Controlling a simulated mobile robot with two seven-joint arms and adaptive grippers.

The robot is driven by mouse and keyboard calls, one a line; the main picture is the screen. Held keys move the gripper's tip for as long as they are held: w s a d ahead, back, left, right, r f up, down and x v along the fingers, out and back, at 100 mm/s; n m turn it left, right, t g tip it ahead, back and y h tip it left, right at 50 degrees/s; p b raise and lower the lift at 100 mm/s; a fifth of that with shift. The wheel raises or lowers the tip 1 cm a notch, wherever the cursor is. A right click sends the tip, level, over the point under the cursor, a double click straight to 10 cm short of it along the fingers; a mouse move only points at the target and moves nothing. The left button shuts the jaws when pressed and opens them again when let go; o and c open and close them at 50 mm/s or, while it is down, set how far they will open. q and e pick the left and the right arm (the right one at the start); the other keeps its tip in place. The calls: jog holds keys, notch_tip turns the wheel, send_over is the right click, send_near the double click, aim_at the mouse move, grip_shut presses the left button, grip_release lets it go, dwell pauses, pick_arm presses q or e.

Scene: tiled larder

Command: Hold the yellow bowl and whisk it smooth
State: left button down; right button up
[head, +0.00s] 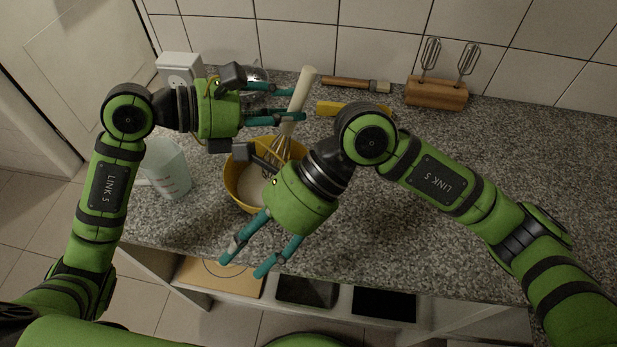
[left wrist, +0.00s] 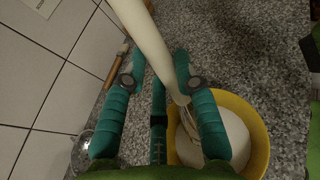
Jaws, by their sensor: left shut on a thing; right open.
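The yellow bowl (head: 232,181) stands on the speckled counter and holds a pale mixture; it also shows in the left wrist view (left wrist: 262,135). The whisk (head: 306,80) has a cream handle and leans, with its wire end down in the bowl. My left gripper (head: 300,103) is shut on the whisk handle above the bowl's far right side. In the left wrist view the whisk (left wrist: 147,38) runs between the fingers. My right gripper (head: 246,260) is open and empty, in front of the bowl above the counter's front edge. Its wrist hides the bowl's right side.
A clear measuring jug (head: 168,172) stands left of the bowl. Behind are a white box (head: 181,66), a wooden-handled brush (head: 355,84), a yellow object (head: 338,108) and a wooden block (head: 436,93) with beaters. The counter (head: 540,150) is clear at right.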

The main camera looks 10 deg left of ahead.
jog(key=w+d+r+n+t+h, duration=0.1)
jog(key=w+d+t+h, duration=0.2)
jog(key=w+d+t, duration=0.55)
jog(key=shift+g, duration=0.65)
jog(key=x, duration=0.4)
jog(key=w+a+x, duration=0.1)
jog(key=x, duration=0.3)
jog(key=w+r+x, duration=0.1)
jog(key=x, duration=0.3)
jog(key=shift+a+f, duration=0.25)
jog(key=shift+a, duration=0.25)
jog(key=shift+c, duration=0.4)
grip_shut()
